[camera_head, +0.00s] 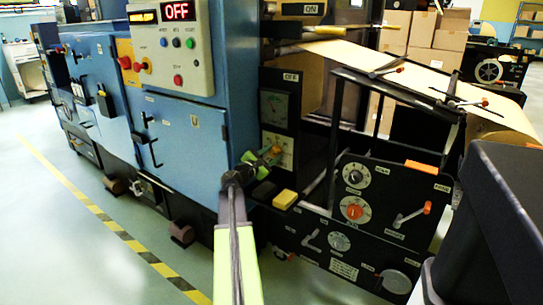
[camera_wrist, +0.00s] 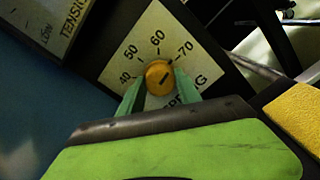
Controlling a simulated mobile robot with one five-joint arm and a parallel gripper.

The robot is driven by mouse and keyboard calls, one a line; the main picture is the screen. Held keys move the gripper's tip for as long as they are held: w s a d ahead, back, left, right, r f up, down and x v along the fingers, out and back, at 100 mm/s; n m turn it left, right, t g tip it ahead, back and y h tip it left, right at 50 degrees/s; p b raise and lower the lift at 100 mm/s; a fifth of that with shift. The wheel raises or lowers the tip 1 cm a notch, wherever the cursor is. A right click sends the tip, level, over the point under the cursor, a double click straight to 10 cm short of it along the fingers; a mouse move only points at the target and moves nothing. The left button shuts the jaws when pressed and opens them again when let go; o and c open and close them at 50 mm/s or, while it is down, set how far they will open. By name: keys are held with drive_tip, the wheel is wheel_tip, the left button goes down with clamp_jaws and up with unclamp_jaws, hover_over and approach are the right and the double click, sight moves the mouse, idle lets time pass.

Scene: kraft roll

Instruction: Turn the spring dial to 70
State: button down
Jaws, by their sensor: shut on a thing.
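The spring dial is an orange knob (camera_wrist: 158,70) on a pale scale plate (camera_wrist: 148,25) marked 40, 50, 60 and 70. The knob bears a short dark slanted line; I cannot tell for sure which end is the pointer. My gripper (camera_wrist: 158,88) has its two green fingers closed on the knob's sides, and the lettering below is partly hidden. In the head view, my gripper (camera_head: 268,158) reaches the plate (camera_head: 285,143) on the dark panel from the front left, and the fingers mostly hide the knob.
A tension gauge (camera_head: 274,107) sits just above the plate. A yellow block (camera_head: 285,199) juts out to the lower right of my gripper. A black panel (camera_head: 380,200) with other dials and an orange-tipped lever stands to the right. A blue cabinet (camera_head: 185,140) stands to the left.

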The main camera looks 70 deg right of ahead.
drive_tip(key=shift+w+d+r+m, duration=0.1)
drive_tip(key=shift+d+m, duration=0.05)
drive_tip(key=shift+m, duration=0.65)
drive_tip(key=c, duration=0.8)
unclamp_jaws()
drive_tip(key=shift+c, duration=0.2)
drive_tip(key=v, duration=1.7)
drive_tip(key=shift+a, duration=0.3)
